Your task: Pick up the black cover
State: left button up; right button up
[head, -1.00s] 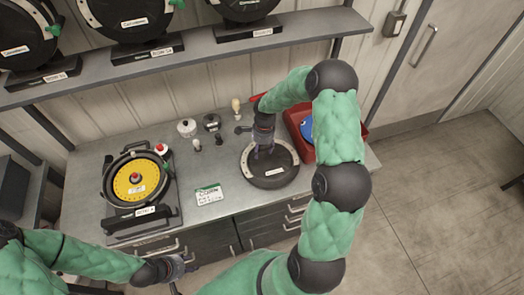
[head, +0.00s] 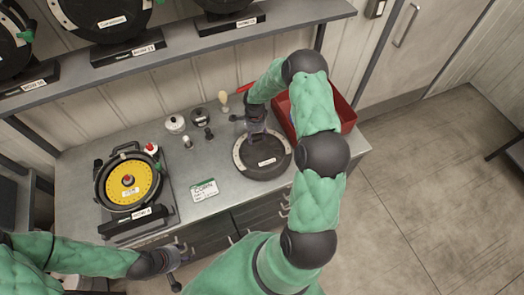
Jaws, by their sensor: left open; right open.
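The black cover (head: 266,165) is a round black disc with a pale curved strip and a white label. It lies flat on the grey workbench, right of the middle. My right gripper (head: 257,138) is open and points down over the cover's back part; I cannot tell whether it touches. My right arm passes in front of the bench's right side. My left gripper (head: 179,258) is open and empty, low in front of the bench's front edge.
The seed meter with its yellow disc (head: 128,184) stands at the bench's left. A white-and-green card (head: 204,190) lies mid-bench. Small knobs and a white pot (head: 175,124) sit behind. A red tray (head: 340,113) is at the right, partly behind my arm. A shelf (head: 180,50) with black units hangs above.

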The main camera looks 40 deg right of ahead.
jog(key=shift+w+d+f, duration=0.1)
jog(key=shift+f, duration=1.2)
grip_shut()
jog(key=shift+r, duration=0.15)
